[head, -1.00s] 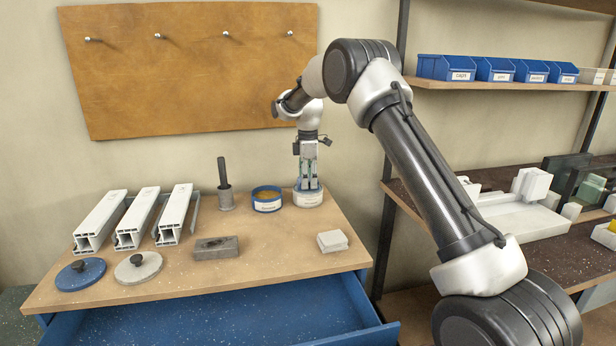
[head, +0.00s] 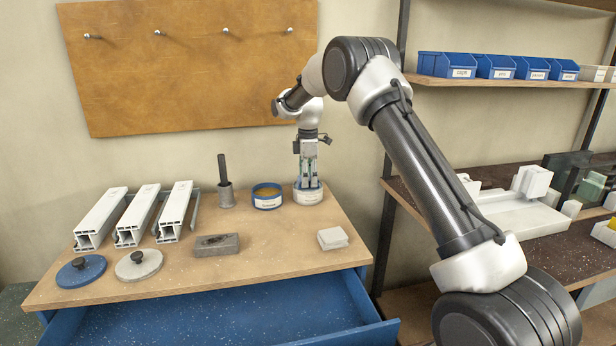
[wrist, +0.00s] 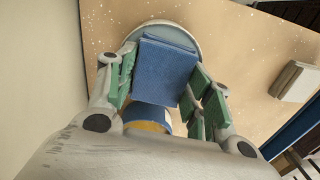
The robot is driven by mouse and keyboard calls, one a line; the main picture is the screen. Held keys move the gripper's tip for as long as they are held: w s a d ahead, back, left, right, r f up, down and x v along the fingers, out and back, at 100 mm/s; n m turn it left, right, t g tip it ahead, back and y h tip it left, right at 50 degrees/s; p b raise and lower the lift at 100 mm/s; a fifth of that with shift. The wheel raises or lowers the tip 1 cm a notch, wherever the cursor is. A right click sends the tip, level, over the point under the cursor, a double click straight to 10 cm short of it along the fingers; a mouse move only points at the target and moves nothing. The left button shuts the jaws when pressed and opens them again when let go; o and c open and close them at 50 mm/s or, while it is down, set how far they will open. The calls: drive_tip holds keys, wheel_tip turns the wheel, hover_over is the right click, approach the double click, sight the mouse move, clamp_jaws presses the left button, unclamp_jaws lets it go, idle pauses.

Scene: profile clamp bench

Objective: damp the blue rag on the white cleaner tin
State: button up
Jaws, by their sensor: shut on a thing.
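The blue rag (wrist: 165,68) is a folded pad between the two green-padded fingers of my gripper (wrist: 163,85) in the wrist view. My gripper (head: 308,186) is shut on it and points down at the white cleaner tin (head: 308,197) at the back right of the bench. The tin's pale rim also shows behind the rag in the wrist view (wrist: 160,28). The rag is at the tin's open top. Whether its lower edge touches what is inside is hidden.
A blue tin (head: 267,196) stands close to the left. Further left are a grey pot with a dark handle (head: 226,194) and white profiles (head: 160,215). A blue lid (head: 80,273), a grey lid (head: 138,264), a grey block (head: 216,244) and a white pad (head: 332,238) lie in front. The drawer (head: 230,318) is open.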

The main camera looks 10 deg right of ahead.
drive_tip(key=shift+f, duration=0.3)
idle(0.6)
drive_tip(key=shift+r, duration=3.55)
